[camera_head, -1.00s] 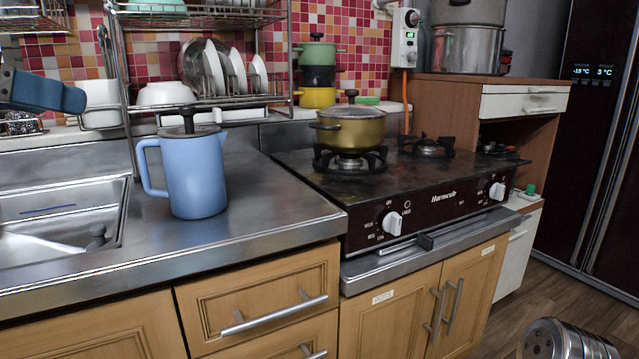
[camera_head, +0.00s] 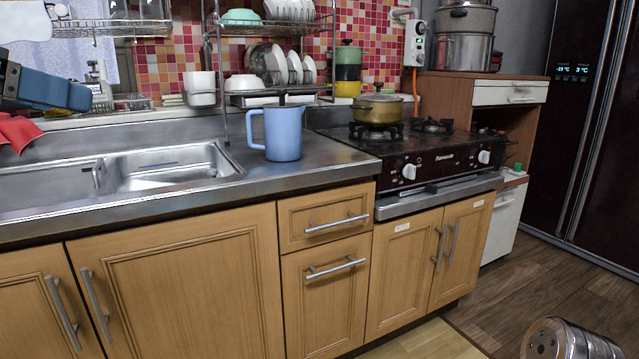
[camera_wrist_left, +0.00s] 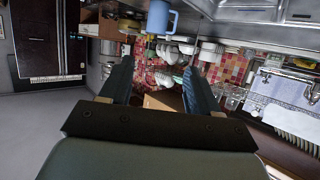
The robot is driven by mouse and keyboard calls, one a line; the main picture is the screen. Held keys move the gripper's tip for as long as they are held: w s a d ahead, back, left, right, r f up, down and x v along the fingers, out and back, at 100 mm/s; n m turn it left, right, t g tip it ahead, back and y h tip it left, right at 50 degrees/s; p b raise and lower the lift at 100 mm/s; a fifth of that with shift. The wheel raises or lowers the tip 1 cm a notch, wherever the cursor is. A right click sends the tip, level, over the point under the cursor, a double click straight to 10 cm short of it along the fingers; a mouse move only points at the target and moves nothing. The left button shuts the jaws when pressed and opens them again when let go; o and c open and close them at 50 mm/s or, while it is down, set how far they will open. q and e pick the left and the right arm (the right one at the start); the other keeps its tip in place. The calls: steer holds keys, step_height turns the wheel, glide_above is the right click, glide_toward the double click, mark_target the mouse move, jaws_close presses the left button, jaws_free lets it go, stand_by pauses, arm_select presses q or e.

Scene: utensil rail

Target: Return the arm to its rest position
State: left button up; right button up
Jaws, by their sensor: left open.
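My left gripper shows in the head view (camera_head: 45,88) as a blue finger at the left edge, raised in front of the wall and above the sink. In the left wrist view its two dark fingers (camera_wrist_left: 158,82) are spread apart, with nothing between them. That view looks at the kitchen upside down. The blue pitcher (camera_head: 282,133) stands upright on the counter right of the sink, apart from the gripper; it also shows in the left wrist view (camera_wrist_left: 161,18).
The steel sink (camera_head: 170,168) lies below the gripper. A dish rack (camera_head: 275,99) with plates and bowls stands behind the pitcher. An olive pot (camera_head: 377,109) sits on the stove (camera_head: 440,150). The counter front is clear.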

arm_select(q)
steer(key=w+d+f+n+g, duration=0.2)
steer(key=w+d+f+g, duration=0.1)
steer(key=w+f, duration=1.8)
steer(key=w+d+f+n+g+p, duration=0.1)
steer(key=w+d+f+g, duration=0.15)
steer(key=f, duration=0.95)
steer(key=w+d+f+g, duration=0.1)
steer(key=d+f, duration=0.2)
steer(key=f, duration=1)
steer(key=s+d+f+n+g+p, duration=0.1)
steer(key=s+d+f+g, duration=0.3)
steer(key=f, duration=0.7)
steer(key=s+d+f+t, duration=0.15)
steer(key=s+f, duration=0.45)
steer(key=f, duration=0.6)
steer(key=s+d+f+g, duration=0.1)
steer(key=s+d+f, duration=0.1)
steer(key=s+f, duration=0.3)
steer(key=s+d+f+n+g, duration=0.1)
steer(key=s+f, duration=0.4)
steer(key=s, duration=0.8)
steer(key=shift+d+f+g+p, duration=0.35)
steer(key=shift+d+g, duration=0.45)
steer(key=shift+d, duration=0.45)
